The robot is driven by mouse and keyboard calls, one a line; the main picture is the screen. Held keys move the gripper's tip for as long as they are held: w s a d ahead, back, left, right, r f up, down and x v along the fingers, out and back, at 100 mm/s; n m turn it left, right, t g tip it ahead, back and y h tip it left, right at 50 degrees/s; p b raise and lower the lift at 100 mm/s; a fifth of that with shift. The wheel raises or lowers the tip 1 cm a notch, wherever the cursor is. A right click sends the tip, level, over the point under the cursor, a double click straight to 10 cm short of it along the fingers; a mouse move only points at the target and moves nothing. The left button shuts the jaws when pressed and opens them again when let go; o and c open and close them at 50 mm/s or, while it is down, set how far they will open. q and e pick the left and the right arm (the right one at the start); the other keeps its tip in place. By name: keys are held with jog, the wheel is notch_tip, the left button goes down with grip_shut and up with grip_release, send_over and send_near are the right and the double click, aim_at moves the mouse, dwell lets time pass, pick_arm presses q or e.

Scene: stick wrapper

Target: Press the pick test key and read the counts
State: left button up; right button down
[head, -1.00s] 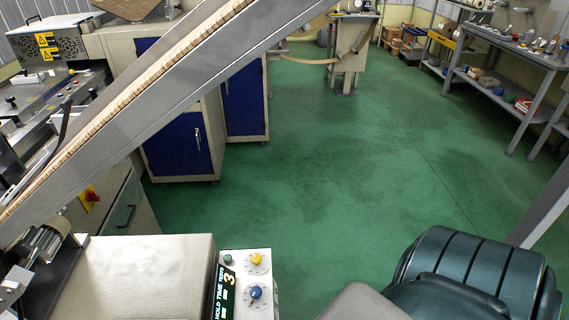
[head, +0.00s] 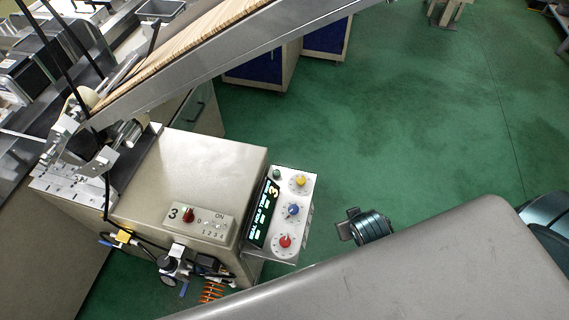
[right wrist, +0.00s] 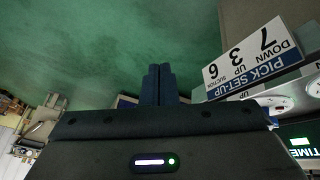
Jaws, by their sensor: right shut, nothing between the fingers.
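A control box (head: 279,218) with a dark lit display (head: 262,213) hangs on the right side of a beige machine housing (head: 205,165) in the head view. Its face bears a small green button (head: 276,174) and yellow (head: 300,181), blue (head: 293,210) and red (head: 285,241) knobs. I cannot tell which control is the pick test key, and the counts are not legible. The display's edge also shows in the right wrist view (right wrist: 301,145), reading "TIME". My right gripper (right wrist: 159,84) is shut and empty, to the right of the box in the head view (head: 350,226). My left gripper is not in view.
A white "PICK SET-UP" plate (right wrist: 255,60) shows DOWN 7, UP 3 and SUCTION 6. A switch panel (head: 200,222) marked 3 sits on the housing. A sloping stick chute (head: 200,45) passes above.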

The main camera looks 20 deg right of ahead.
jog(key=w+r+t, duration=0.5)
jog(key=r, duration=0.5)
jog(key=w+r+t+p, duration=0.1)
jog(key=w+r+t, duration=0.45)
jog(key=r, duration=0.45)
jog(key=w+r+t, duration=0.4)
jog(key=w+r, duration=0.2)
jog(key=r, duration=0.4)
jog(key=w+a+f+n+g+y, duration=0.1)
jog(key=a+f+n+g+y, duration=0.1)
jog(key=a+n+y, duration=0.3)
jog(key=w+a+f+n+g+y, duration=0.1)
jog(key=w+a+n+g+y, duration=0.1)
jog(key=a+n+y, duration=0.45)
jog(key=s+d+f+g, duration=0.1)
jog(key=d+f+g, duration=0.1)
jog(key=f+g, duration=0.3)
jog(key=s+d+f+g+h, duration=0.1)
jog(key=d+f+g, duration=0.2)
jog(key=f, duration=0.6)
jog(key=shift+f+g, duration=0.35)
jog(key=shift+g, duration=0.5)
